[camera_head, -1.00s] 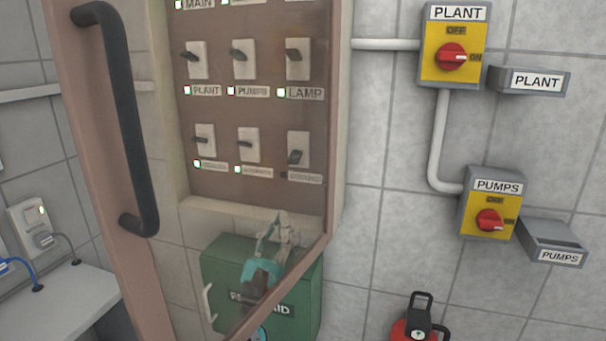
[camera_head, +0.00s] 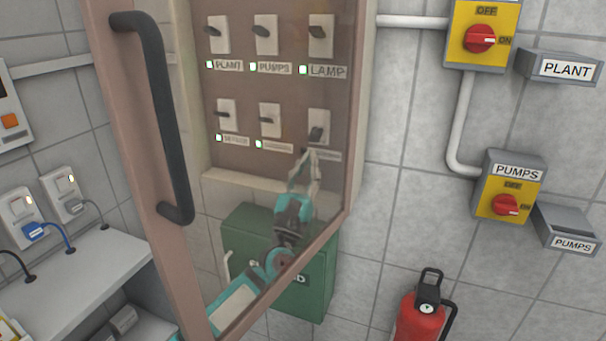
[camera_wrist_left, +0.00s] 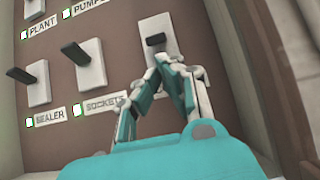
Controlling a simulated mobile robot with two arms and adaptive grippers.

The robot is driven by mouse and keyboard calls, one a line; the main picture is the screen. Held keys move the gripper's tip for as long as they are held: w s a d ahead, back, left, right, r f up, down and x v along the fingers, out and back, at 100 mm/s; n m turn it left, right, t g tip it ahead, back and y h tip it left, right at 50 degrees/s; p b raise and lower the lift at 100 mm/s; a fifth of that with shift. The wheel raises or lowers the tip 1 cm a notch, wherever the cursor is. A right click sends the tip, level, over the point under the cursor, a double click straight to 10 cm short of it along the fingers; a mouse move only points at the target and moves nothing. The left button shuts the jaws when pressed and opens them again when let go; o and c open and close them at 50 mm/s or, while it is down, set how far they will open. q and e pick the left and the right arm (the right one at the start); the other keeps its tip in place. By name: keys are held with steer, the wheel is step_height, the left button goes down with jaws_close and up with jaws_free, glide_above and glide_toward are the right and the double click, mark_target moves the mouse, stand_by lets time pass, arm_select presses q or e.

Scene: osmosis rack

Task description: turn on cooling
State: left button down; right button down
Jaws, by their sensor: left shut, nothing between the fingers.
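The breaker panel (camera_head: 262,88) holds two visible rows of lever switches behind the see-through door. My left gripper (camera_head: 310,158) is shut and empty, just below that switch, seen through the door pane. In the left wrist view, the closed fingertips (camera_wrist_left: 172,64) are close under the dark lever of this switch (camera_wrist_left: 157,42); I cannot tell whether they touch. My right gripper is not in view.
The door's frame and black handle (camera_head: 155,115) stand in front of the panel. A green first-aid box (camera_head: 310,285) is below it, with my left arm in front. Yellow PLANT (camera_head: 455,35) and PUMPS (camera_head: 490,185) switch boxes and a fire extinguisher (camera_head: 418,318) are at right.

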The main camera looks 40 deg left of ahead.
arm_select(q)
steer(key=shift+x, duration=0.95)
steer(key=shift+p, duration=0.3)
steer(key=shift+g, duration=0.7)
steer(key=shift+s+d+r+p, duration=0.2)
steer(key=shift+s+r+p, duration=0.65)
steer(key=shift+p, duration=0.7)
steer(key=shift+s+d+r+p, duration=0.15)
steer(key=shift+s+r+p, duration=0.65)
steer(key=shift+p, duration=0.75)
steer(key=shift+w+r, duration=0.15)
steer(key=shift+w, duration=0.05)
